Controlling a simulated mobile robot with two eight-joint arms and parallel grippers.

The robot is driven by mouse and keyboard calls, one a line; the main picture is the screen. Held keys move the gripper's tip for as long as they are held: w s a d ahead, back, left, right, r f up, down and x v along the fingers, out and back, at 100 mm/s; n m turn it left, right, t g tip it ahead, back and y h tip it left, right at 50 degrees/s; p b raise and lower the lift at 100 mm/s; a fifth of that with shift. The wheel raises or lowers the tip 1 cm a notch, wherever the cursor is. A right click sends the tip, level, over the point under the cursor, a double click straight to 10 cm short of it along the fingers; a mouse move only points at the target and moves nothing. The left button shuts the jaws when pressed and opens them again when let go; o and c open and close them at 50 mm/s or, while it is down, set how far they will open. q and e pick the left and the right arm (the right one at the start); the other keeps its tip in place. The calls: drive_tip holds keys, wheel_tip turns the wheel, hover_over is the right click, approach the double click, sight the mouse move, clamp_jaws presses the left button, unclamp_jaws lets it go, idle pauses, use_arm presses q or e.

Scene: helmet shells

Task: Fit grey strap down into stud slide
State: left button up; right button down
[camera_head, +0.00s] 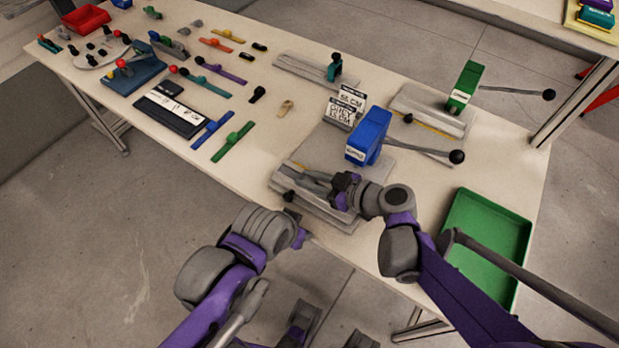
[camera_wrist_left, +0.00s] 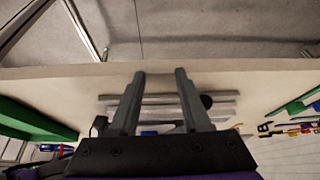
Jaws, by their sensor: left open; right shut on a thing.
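My right gripper (camera_head: 338,192) is shut over the front fixture, a grey base plate (camera_head: 318,208) below the blue press (camera_head: 368,138). It appears to hold the grey strap; a thin pale strip (camera_head: 303,176) shows left of the fingers, but the grip itself is too small and covered to make out. The stud slide seems to lie in this fixture, partly behind the gripper; whether strap and slide touch, I cannot tell.
A green tray (camera_head: 487,240) lies at the right. The green press (camera_head: 464,88) with its long lever stands behind. Printed cards (camera_head: 342,110) stand left of the blue press. Several coloured straps and a dark case (camera_head: 170,112) lie further left. The front edge beside my left arm is clear.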

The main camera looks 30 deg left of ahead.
use_arm(q)
drive_tip(key=shift+s+f, duration=0.15)
drive_tip(key=shift+f, duration=0.05)
drive_tip(key=shift+r+p, duration=0.1)
drive_tip(key=shift+p, duration=0.2)
use_arm(e)
drive_tip(key=shift+w+r, duration=0.1)
drive_tip(key=shift+r, duration=0.2)
drive_tip(key=shift+a, duration=0.1)
idle(0.3)
use_arm(q)
drive_tip(key=shift+s+f+b, duration=0.15)
drive_tip(key=shift+f+b, duration=0.3)
drive_tip(key=shift+b, duration=0.1)
use_arm(e)
drive_tip(key=shift+s+f, duration=0.2)
drive_tip(key=shift+f, duration=0.25)
use_arm(q)
drive_tip(key=shift+r, duration=0.15)
use_arm(e)
drive_tip(key=shift+r, duration=0.35)
use_arm(q)
drive_tip(key=shift+r+p, duration=0.1)
drive_tip(key=shift+p, duration=0.2)
use_arm(e)
drive_tip(key=shift+w, duration=0.15)
idle(1.3)
